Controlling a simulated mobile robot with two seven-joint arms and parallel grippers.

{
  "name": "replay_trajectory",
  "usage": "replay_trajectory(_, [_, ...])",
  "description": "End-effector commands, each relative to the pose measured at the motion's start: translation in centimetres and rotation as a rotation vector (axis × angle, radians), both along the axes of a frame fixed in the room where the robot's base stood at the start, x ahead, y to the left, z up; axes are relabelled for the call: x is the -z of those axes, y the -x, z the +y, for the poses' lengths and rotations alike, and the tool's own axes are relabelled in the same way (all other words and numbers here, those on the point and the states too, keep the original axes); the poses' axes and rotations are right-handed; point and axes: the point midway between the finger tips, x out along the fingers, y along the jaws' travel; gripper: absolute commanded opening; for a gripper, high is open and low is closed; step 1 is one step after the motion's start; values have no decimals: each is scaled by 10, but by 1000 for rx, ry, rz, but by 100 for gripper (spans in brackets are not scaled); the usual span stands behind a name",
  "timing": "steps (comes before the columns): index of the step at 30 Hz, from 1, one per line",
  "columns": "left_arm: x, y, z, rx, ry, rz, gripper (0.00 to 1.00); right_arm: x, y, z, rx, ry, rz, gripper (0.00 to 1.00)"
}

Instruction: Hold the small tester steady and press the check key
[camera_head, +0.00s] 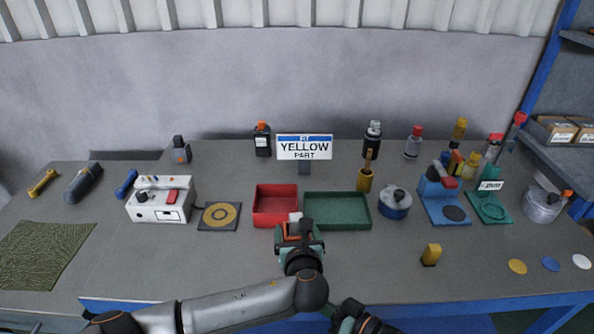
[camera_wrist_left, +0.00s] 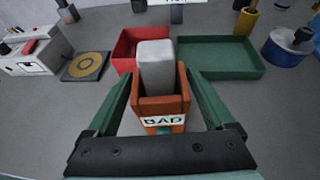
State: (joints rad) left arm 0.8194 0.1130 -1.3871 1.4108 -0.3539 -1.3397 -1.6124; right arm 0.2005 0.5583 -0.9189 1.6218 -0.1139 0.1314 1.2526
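My left gripper (camera_head: 295,229) is above the front middle of the bench, and its green fingers also show in the left wrist view. They are closed against the two sides of a small orange-brown open-topped box (camera_wrist_left: 162,107), which I take for the tester. A pale grey block stands upright in it (camera_wrist_left: 155,66). Its front has a white label reading BAD (camera_wrist_left: 163,121), with a small green part below, partly hidden by the gripper; I cannot tell whether that is the check key. A dark and green end, seemingly my right gripper (camera_head: 352,318), shows at the bottom edge; its fingers are unclear.
A red tray (camera_head: 257,218) and a green tray (camera_head: 338,224) lie just behind the left gripper. A white box with a red button (camera_head: 160,205) stands to the left. A sign reads YELLOW PART (camera_head: 304,148). A yellow block (camera_head: 431,255) stands at right on open bench.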

Motion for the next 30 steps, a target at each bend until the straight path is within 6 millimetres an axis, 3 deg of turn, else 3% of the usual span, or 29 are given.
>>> replay_trajectory(3, [0,0,0,0,0,-1,100,0,0,0,0,0,0,0])
replay_trajectory(14, [-3,7,-1,1,1,-1,100,0,0,0,0,0,0,0])
replay_trajectory(30, [-39,93,-9,2,2,0,100,0,0,0,0,0,0,0])
